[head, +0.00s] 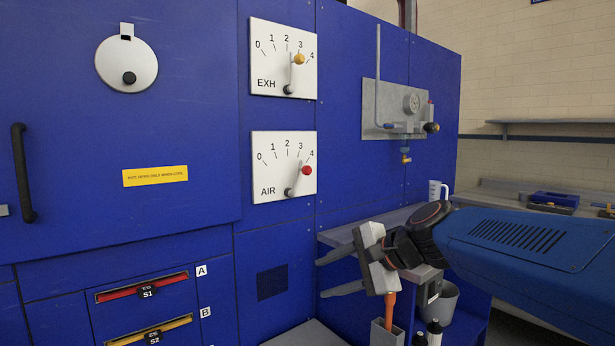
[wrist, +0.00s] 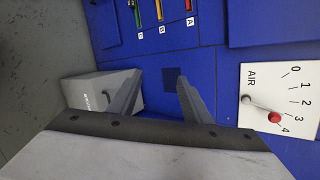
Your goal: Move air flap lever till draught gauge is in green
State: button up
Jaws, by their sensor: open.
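The air flap lever (head: 298,181) is on a white AIR plate (head: 266,181) with a scale of 0 to 4. Its red knob (head: 306,170) stands near 4, tilted up and right. The red knob also shows in the wrist view (wrist: 274,117), at the right. My gripper (head: 320,278) is open and empty, below and right of the AIR plate, apart from the lever.
A similar EXH lever with a yellow knob (head: 299,59) is directly above. A grey shelf (head: 340,236) with an orange-handled tool (head: 390,305) and bottles below is by my gripper. A black door handle (head: 23,173) sticks out at left. The blue panel around the AIR plate is mostly flat.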

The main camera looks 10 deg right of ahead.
jog(key=w+d+r+m+t+y, duration=0.1)
jog(key=w+d+r+m+t, duration=0.25)
jog(key=w+r+m, duration=0.55)
jog(key=m+t, duration=0.4)
jog(key=m, duration=0.3)
send_near(310, 172)
jog(key=x, duration=1.1)
jog(key=shift+w+r, duration=0.1)
jog(key=shift+w, duration=0.05)
grip_shut()
